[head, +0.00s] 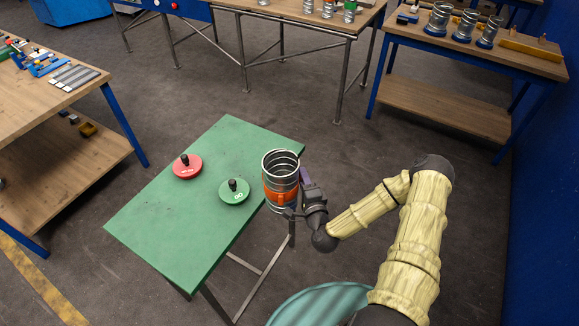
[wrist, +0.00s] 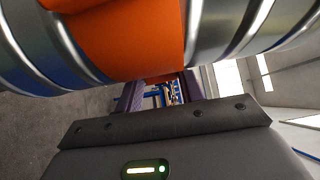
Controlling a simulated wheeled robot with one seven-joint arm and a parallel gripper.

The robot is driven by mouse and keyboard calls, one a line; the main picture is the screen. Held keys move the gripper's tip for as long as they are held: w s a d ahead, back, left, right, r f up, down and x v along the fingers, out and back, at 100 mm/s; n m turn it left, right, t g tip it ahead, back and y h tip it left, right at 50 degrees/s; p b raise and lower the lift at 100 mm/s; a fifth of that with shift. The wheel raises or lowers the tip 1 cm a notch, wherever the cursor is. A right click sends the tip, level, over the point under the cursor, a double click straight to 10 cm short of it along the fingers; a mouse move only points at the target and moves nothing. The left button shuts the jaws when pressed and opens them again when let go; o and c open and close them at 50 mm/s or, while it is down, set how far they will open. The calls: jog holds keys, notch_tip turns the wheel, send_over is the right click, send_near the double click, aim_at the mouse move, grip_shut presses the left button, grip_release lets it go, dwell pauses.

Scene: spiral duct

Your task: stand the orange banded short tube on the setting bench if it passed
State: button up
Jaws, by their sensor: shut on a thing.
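The orange banded short tube (head: 281,165) is a ribbed silver duct piece with an orange band around it. It stands upright in my gripper (head: 297,198) at the right edge of the green table. My gripper is shut on it from the right; I cannot tell whether the tube's bottom touches anything. In the wrist view the tube (wrist: 135,38) fills the top of the picture, with the orange band in the middle. A red gauge disc (head: 187,167) and a green gauge disc (head: 234,191), each with a black knob, lie on the green table. I cannot tell which table is the setting bench.
The green table (head: 160,235) is mostly clear. A wooden bench (head: 480,45) at the back right carries several silver tubes. Another wooden table (head: 290,14) at the back holds small tubes. A bench (head: 85,88) at the left carries tools and strips. Open grey floor lies between them.

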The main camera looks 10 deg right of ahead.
notch_tip(320, 180, down, 10)
jog(key=s+d+m+h+b, duration=0.1)
jog(key=s+d+b, duration=0.1)
jog(key=b, duration=0.3)
jog(key=shift+d+r+h+b, duration=0.15)
jog(key=shift+r+h+b, duration=0.15)
jog(key=shift+h, duration=0.1)
jog(key=shift+s+f, duration=0.1)
jog(key=shift+s, duration=0.05)
